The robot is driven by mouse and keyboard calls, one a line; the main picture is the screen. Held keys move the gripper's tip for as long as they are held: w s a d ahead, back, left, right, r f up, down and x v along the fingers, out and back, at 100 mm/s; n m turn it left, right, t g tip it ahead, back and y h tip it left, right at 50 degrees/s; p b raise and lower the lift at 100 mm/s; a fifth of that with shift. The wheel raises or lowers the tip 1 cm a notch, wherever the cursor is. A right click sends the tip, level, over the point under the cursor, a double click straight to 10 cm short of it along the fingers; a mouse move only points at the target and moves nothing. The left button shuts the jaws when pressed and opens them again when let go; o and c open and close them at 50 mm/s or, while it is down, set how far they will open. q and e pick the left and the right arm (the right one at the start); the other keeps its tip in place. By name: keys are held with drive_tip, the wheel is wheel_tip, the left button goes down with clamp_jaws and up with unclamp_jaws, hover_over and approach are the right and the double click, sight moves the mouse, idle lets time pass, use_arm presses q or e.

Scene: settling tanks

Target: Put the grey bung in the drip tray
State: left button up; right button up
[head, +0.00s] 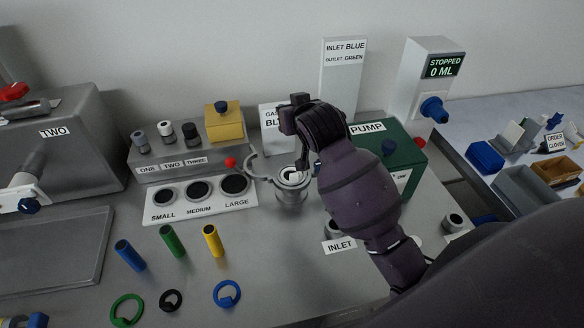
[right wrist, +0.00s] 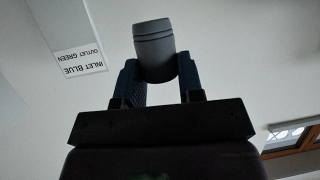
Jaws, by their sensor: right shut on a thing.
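The grey bung (right wrist: 153,45) is a short grey cylinder with grooves near its end. In the right wrist view it is held between the two blue fingers of my right gripper (right wrist: 160,85). In the head view my right gripper (head: 303,163) is over the metal cup near the middle of the bench, and I cannot clearly make out the bung there. The flat grey tray (head: 50,283) at the left, below tank TWO's tap, looks like the drip tray; its visible surface is bare.
The metal cup (head: 291,197) stands beside the SMALL, MEDIUM, LARGE hole plate (head: 202,212). Blue, green and yellow cylinders (head: 173,240) and several rings (head: 227,294) occupy the front left. A green pump (head: 404,152) and tall INLET BLUE panel (head: 341,75) stand behind my arm.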

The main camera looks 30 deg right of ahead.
wheel_tip(320, 180, down, 17)
idle(0.5)
drive_tip(key=shift+f, duration=0.1)
drive_tip(key=o, duration=0.9)
drive_tip(key=shift+o, duration=0.2)
